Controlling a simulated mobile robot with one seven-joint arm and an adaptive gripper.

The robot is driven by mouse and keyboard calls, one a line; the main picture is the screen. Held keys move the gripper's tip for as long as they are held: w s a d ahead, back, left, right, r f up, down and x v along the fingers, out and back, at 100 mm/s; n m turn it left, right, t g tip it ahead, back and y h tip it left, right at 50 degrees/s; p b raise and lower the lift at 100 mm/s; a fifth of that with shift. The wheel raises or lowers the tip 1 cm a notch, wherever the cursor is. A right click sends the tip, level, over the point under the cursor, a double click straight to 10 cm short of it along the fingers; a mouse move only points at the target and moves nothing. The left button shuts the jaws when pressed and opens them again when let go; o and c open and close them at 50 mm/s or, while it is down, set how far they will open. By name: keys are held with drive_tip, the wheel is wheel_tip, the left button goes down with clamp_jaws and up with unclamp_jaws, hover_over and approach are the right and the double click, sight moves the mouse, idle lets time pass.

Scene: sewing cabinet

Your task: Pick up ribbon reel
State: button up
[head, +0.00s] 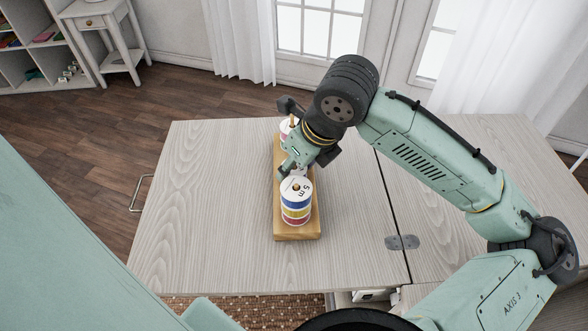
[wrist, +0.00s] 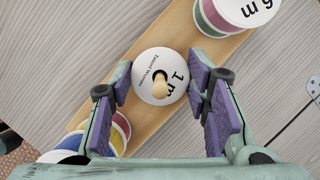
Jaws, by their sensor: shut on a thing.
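A white-topped ribbon reel marked "1 m" (wrist: 150,62) sits around a wooden peg (wrist: 160,88) in the middle of a wooden board (wrist: 165,120). The peg's tip shows through the reel's hole. My gripper (wrist: 160,80) is shut on this reel, with a purple-padded finger at each side. In the head view my gripper (head: 291,168) is over the middle of the board (head: 297,231) and mostly hides the reel. I cannot tell whether the reel is lifted off the board.
A stack of colored reels (head: 296,203) stands at the board's near end, close to my gripper. Another reel (head: 285,130) stands at the far end, partly hidden. The pale wooden cabinet top (head: 210,200) is clear on the left. A hinge (head: 402,242) lies right of the board.

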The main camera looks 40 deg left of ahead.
wheel_tip(320, 180, up, 18)
drive_tip(key=shift+b, duration=0.45)
idle(0.4)
drive_tip(key=shift+w, duration=0.1)
